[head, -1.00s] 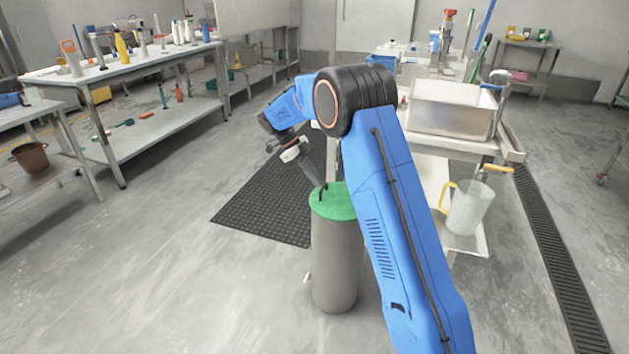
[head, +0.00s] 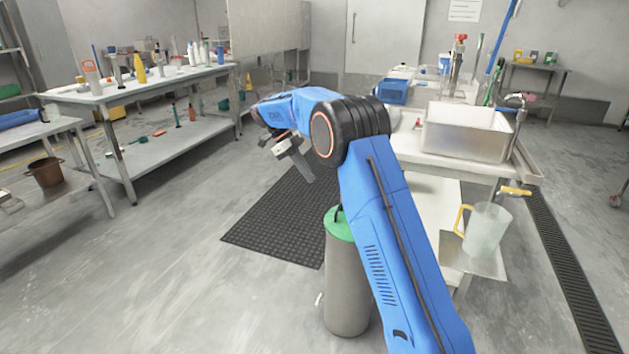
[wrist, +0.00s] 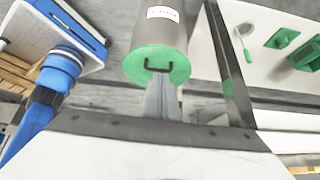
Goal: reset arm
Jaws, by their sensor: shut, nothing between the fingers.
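My gripper (head: 307,173) shows in the head view at the end of my raised blue arm, in front of the black floor mat. Its fingers are together with nothing between them, and they point down and to the right. In the wrist view the gripper fingers (wrist: 162,100) also show close together, in front of the green-topped grey cylinder (wrist: 160,48). In the head view that cylinder (head: 346,285) stands on the floor below my gripper, apart from it and partly hidden by my arm.
A bench with bottles and tools (head: 160,82) stands at the left. A sink table (head: 465,130) with a clear jug (head: 487,232) on its lower shelf stands at the right. A black mat (head: 262,235) lies on the floor. The floor at front left is clear.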

